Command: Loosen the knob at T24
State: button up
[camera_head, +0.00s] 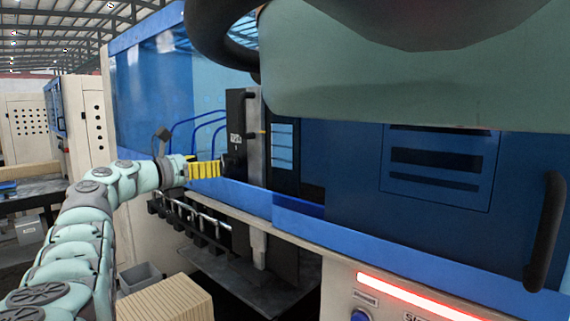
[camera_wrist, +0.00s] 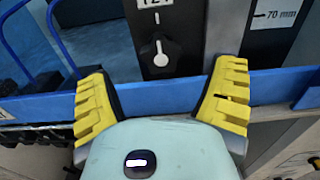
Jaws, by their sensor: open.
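The knob (camera_wrist: 157,54) is a dark round dial with a white pointer line, on a black panel. In the wrist view it sits top centre, below a white label (camera_wrist: 155,3) that is cut off at the top edge and only partly readable. My gripper (camera_wrist: 165,85) is open and empty, its yellow ridged fingers to the lower left and lower right of the knob, apart from it. In the head view my gripper (camera_head: 205,169) is at the blue-framed machine opening, in front of the black panel (camera_head: 237,120).
A blue rail (camera_wrist: 160,97) runs across behind my fingers. A grey column (camera_wrist: 215,30) stands right of the panel, and blue hoses (camera_wrist: 62,38) hang on the left. A row of metal rods (camera_head: 195,215) lies below the opening. A dark door handle (camera_head: 547,232) is at far right.

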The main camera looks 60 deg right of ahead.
aim_at(229, 163)
jog(key=shift+s+d+b, duration=0.15)
jog(key=shift+d+b, duration=0.1)
jog(key=shift+d, duration=0.75)
jog(key=shift+s+d+b, duration=0.1)
jog(key=shift+d+b, duration=0.15)
jog(key=shift+d, duration=0.75)
jog(key=shift+o, duration=0.2)
jog(key=c, duration=1.3)
jog(key=n+b, duration=0.1)
jog(key=n, duration=0.3)
jog(key=shift+w+f+n, duration=0.1)
jog(key=shift+n, duration=0.2)
